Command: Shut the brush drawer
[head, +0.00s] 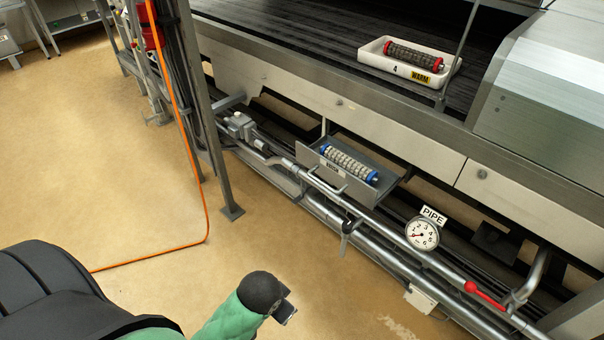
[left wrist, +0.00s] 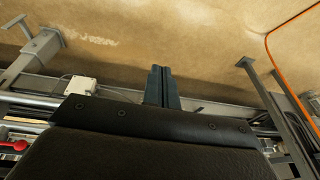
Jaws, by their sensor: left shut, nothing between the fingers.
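The brush drawer (head: 382,180) is a grey metal tray pulled out below the pale side panel of the machine. Its front (head: 318,162) carries a small white label and a bar handle. A pale roller brush with blue ends (head: 348,163) lies in it. My left gripper (head: 287,311) is low in the head view, apart from the drawer and nearer to me. Its closed, empty fingers also show in the left wrist view (left wrist: 161,85). The drawer cannot be made out in the left wrist view. My right gripper is not in view.
Pipes with a round gauge (head: 422,233) and a red lever (head: 483,295) run along the machine's foot, close to the drawer. A white tray (head: 372,58) with a red-ended roller sits on the dark belt above. A grey post (head: 205,110) and an orange hose (head: 185,110) stand left. Floor is clear.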

